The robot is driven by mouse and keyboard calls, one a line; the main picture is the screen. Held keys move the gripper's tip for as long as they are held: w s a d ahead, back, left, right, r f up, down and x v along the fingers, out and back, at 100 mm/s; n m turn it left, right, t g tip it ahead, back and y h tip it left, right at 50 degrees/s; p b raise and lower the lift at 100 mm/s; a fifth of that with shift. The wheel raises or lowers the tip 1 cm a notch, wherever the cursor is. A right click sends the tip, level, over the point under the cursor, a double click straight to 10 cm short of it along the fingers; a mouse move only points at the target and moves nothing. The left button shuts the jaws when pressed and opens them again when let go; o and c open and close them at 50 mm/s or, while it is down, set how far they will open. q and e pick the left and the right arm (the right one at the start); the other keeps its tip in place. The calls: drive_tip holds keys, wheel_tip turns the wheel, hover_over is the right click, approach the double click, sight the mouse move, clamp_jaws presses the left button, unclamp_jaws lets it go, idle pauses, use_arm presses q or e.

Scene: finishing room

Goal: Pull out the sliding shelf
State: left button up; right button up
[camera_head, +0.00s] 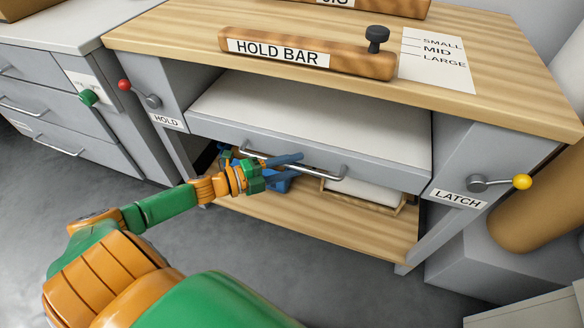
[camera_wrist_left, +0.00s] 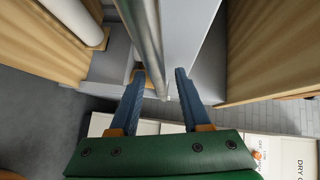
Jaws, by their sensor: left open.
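The sliding shelf (camera_head: 310,112) has a pale top and a grey front, and sits in the wooden-topped bench. A metal bar handle (camera_head: 318,167) runs along its front. My left gripper (camera_head: 292,168) is at the left part of this handle, its blue fingers open. In the left wrist view, the handle (camera_wrist_left: 146,35) runs lengthwise between the two fingertips of my left gripper (camera_wrist_left: 158,74), with a gap to each finger; whether either touches it is unclear. The yellow-knobbed latch lever (camera_head: 500,183) points right, beside the LATCH label. My right gripper is not in view.
A red-knobbed lever (camera_head: 139,94) is by the HOLD label. The wooden hold bar (camera_head: 310,58) lies on the bench top (camera_head: 510,70). Below the shelf is a lower wooden board (camera_head: 330,232) with a pale item on it. Grey drawers (camera_head: 45,110) stand at left. Open floor lies in front.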

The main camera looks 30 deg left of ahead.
use_arm(q)
clamp_jaws()
idle(1.4)
